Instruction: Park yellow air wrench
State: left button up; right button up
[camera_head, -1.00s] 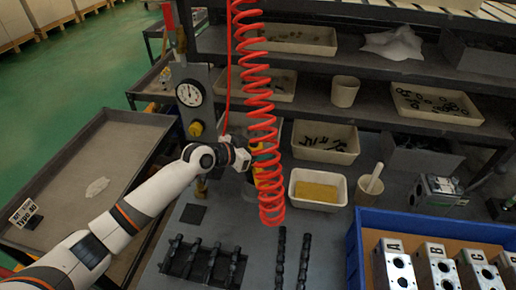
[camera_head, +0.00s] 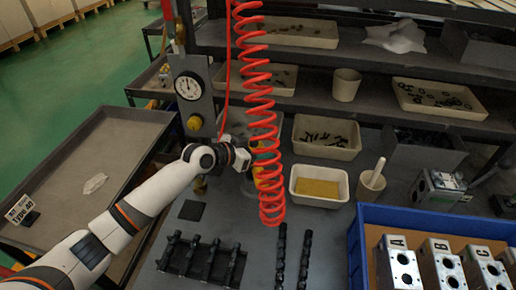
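My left arm comes in from the lower left, and its gripper (camera_head: 250,160) is at the coiled red air hose (camera_head: 262,110). Yellow parts of the air wrench (camera_head: 259,174) show behind the hose coils, right beside the gripper. The hose and the gripper's own body hide most of the wrench and the fingertips, so I cannot tell whether the fingers are closed on it. My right gripper is not in view.
A post with a round gauge (camera_head: 188,86) stands left of the hose. A tray of yellow material (camera_head: 318,203), a cup with a pestle (camera_head: 370,184) and a blue crate (camera_head: 436,217) with lettered valve blocks are to the right. Dark spools lie on a rack (camera_head: 201,262) in front.

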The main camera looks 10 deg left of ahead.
pick_arm(q)
jog(key=shift+f+b, duration=0.25)
jog(key=shift+b, duration=0.15)
jog(key=o, duration=1.4)
jog(key=shift+s+f, duration=0.15)
jog(key=shift+f, duration=0.2)
jog(key=v, duration=0.4)
jog(key=b+v, duration=0.1)
jog(key=v, duration=0.3)
jog(key=b+v, duration=0.1)
jog(key=v, duration=0.3)
jog(key=shift+r, duration=0.3)
